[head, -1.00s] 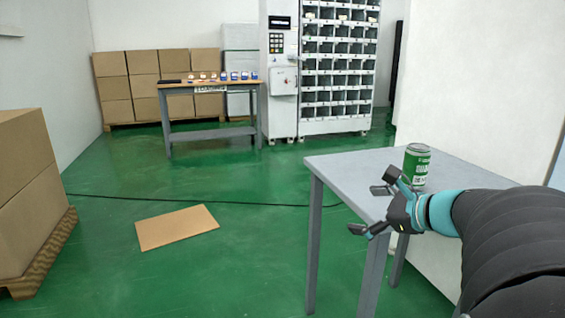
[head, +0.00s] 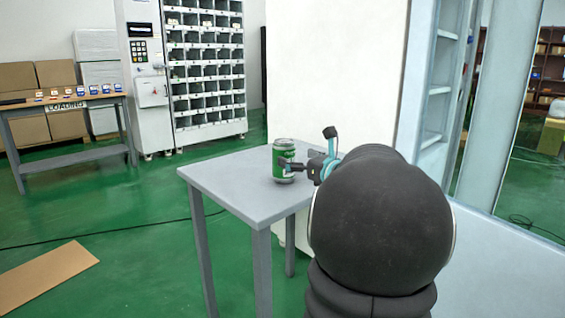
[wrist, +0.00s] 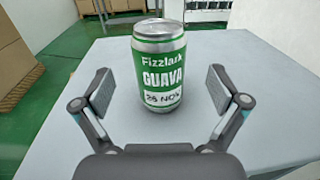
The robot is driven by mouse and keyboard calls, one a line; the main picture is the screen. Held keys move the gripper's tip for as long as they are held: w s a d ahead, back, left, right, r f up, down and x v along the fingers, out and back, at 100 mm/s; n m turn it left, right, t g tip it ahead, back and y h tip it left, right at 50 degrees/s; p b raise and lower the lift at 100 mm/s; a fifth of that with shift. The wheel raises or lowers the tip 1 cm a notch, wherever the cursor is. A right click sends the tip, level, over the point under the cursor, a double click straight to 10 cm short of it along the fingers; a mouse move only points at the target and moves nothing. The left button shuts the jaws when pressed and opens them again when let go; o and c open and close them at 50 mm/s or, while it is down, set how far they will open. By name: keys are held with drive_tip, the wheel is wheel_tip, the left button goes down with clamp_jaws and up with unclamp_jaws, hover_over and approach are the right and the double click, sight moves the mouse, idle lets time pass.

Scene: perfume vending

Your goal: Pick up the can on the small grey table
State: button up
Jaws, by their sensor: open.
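A green and silver can (head: 283,160) stands upright on the small grey table (head: 225,185). In the wrist view the can (wrist: 160,75) reads "Fizzlark GUAVA" on its front. My gripper (wrist: 160,92) is open, with one finger on each side of the can's lower part and a gap on both sides. The can appears at or slightly beyond the fingertips. In the head view my gripper (head: 308,165) is at the can's right side and my arm hides part of the table's right side.
A white wall (head: 335,70) stands behind the table. A vending cabinet (head: 205,75) and a workbench (head: 70,102) with small boxes are at the back left. A cardboard sheet (head: 45,278) lies on the green floor. The tabletop around the can is clear.

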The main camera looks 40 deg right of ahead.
sight(283, 150)
drive_tip(key=shift+w+r, duration=0.15)
drive_tip(key=shift+w, duration=2.85)
drive_tip(key=c, duration=1.5)
drive_tip(key=shift+r, duration=0.1)
drive_tip(key=shift+c, duration=0.5)
drive_tip(key=shift+r, duration=0.1)
